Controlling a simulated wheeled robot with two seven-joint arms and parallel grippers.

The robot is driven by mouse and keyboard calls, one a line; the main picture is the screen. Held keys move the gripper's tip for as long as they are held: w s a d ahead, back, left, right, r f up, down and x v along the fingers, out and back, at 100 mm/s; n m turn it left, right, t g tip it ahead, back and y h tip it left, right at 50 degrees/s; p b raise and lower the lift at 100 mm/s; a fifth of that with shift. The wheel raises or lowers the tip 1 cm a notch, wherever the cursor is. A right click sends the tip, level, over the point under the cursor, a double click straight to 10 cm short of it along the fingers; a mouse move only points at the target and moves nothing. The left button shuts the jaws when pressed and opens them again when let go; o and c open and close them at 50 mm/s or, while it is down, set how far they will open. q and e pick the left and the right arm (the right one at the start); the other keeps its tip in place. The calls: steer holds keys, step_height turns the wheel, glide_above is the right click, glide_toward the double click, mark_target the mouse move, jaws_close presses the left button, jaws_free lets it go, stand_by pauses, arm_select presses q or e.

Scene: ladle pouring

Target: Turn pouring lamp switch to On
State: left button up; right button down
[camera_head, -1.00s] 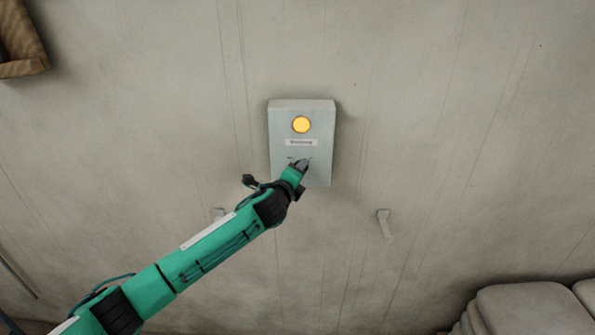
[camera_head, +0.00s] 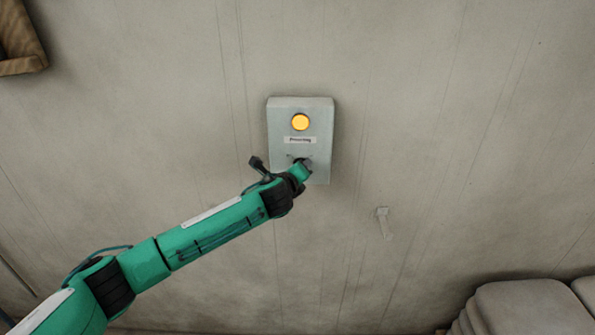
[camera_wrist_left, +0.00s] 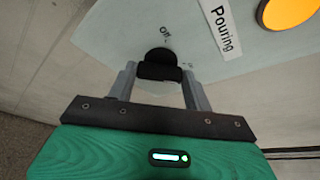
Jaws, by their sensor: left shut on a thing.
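A grey switch box (camera_head: 320,150) is mounted on the wall in the middle of the head view. It has a round lamp (camera_head: 300,122) that looks yellow-orange and a label reading "Pouring" (camera_head: 300,140) below it. In the left wrist view, the black switch knob (camera_wrist_left: 160,58) sits between the fingers of my left gripper (camera_wrist_left: 158,72), which is shut on it. The word "Off" (camera_wrist_left: 165,32) shows beside the knob; an "On" mark is not readable. In the head view, my left gripper (camera_head: 302,163) largely covers the knob. My right gripper is not in view.
A small bracket (camera_head: 383,222) sticks out of the wall right of and below the box. Grey stacked sacks (camera_head: 525,305) are at the lower right. A brown frame-like object (camera_head: 22,40) is at the upper left.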

arm_select(q)
steer(key=shift+f, duration=0.15)
steer(key=o, duration=1)
steer(key=shift+s, duration=0.15)
steer(key=shift+b+v, duration=2.9)
steer(key=shift+v, duration=3.9)
steer(key=shift+a, duration=0.1)
